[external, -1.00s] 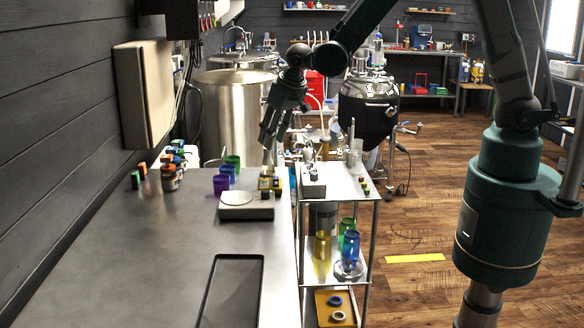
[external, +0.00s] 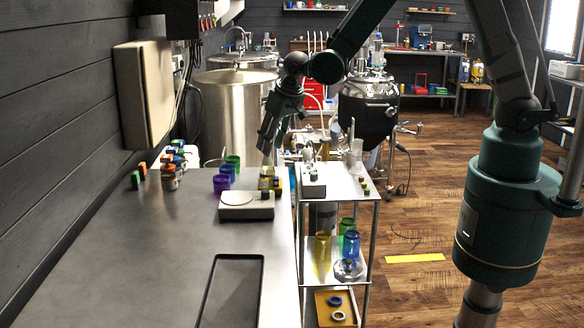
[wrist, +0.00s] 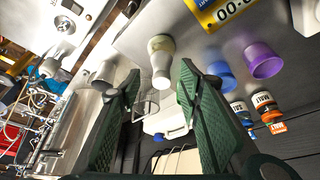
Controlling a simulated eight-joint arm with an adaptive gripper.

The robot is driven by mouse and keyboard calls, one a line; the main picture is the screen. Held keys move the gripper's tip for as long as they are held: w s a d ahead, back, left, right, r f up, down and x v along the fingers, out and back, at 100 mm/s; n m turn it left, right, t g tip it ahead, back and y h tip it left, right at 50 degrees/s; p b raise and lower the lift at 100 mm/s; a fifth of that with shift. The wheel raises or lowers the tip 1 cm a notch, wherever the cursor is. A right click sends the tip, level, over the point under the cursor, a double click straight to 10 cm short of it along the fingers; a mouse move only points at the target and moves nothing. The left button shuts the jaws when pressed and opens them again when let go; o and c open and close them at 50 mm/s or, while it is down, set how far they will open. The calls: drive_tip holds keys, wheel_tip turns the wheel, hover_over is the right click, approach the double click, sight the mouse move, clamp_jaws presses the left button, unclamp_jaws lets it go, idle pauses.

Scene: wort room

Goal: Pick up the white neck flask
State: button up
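The flask (wrist: 161,62) is pale cream-white with a narrower neck. In the wrist view it stands beyond my gripper (wrist: 159,75), in line with the gap between the two green fingers. The fingers are wide apart with nothing held between them. In the external view my gripper (external: 265,146) points down, above the far end of the bench. The flask cannot be made out clearly there, near the fingers and the small yellowish items.
A blue cup (wrist: 221,75) and a purple cup (wrist: 262,60) stand right of the flask. A scale (external: 247,205) and orange-capped bottles (external: 169,176) are on the bench (external: 150,260). A shelf cart (external: 340,185) adjoins it.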

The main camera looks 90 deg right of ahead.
idle(0.4)
drive_tip(key=shift+x, duration=2.6)
drive_tip(key=shift+w, duration=0.15)
drive_tip(key=c, duration=1.1)
clamp_jaws()
drive_tip(key=shift+r, duration=0.15)
drive_tip(key=shift+r, duration=4.9)
